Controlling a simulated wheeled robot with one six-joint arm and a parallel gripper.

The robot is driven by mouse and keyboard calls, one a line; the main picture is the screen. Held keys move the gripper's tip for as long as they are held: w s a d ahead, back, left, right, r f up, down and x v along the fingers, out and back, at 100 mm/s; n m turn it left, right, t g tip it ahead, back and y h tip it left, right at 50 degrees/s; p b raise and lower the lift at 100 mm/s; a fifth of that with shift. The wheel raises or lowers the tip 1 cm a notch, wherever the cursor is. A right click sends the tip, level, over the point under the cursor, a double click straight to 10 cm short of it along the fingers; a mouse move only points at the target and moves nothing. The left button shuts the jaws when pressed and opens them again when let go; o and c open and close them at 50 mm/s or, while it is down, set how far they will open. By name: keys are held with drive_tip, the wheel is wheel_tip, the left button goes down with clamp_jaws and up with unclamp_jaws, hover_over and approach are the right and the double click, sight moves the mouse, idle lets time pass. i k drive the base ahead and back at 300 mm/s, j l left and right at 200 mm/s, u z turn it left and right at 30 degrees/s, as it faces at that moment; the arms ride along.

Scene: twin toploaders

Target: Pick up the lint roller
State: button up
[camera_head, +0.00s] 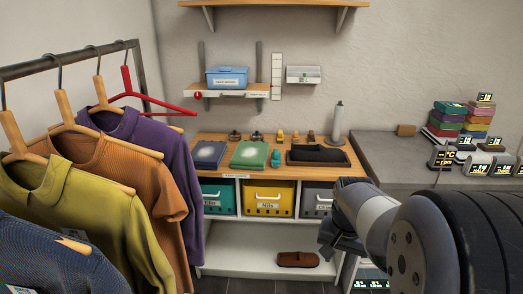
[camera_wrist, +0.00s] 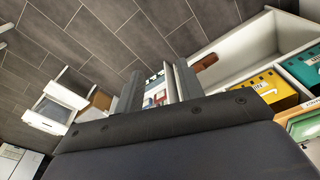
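A pale grey upright cylinder with a narrower top (camera_head: 338,121) stands at the back right of the wooden bench top. It may be the lint roller, but it is too small to be sure. My gripper (camera_head: 335,238) is in front of the bench, below and apart from that cylinder, partly hidden by my arm. In the wrist view my gripper (camera_wrist: 159,72) has its two dark fingers apart with nothing held between them. The cylinder does not show in the wrist view.
The wooden bench (camera_head: 222,138) holds folded clothes (camera_head: 249,154), a dark tray (camera_head: 318,155) and small items. Bins, including a yellow one (camera_head: 269,198), sit below. A clothes rack (camera_head: 75,60) stands left. A grey counter (camera_head: 385,165) with folded stacks is right.

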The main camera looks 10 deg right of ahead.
sight(276, 159)
drive_tip(key=i+l+u, duration=0.35)
drive_tip(key=i+l, duration=0.25)
drive_tip(key=i, duration=0.5)
drive_tip(key=i+l+u, duration=0.35)
drive_tip(key=i+l, duration=0.6)
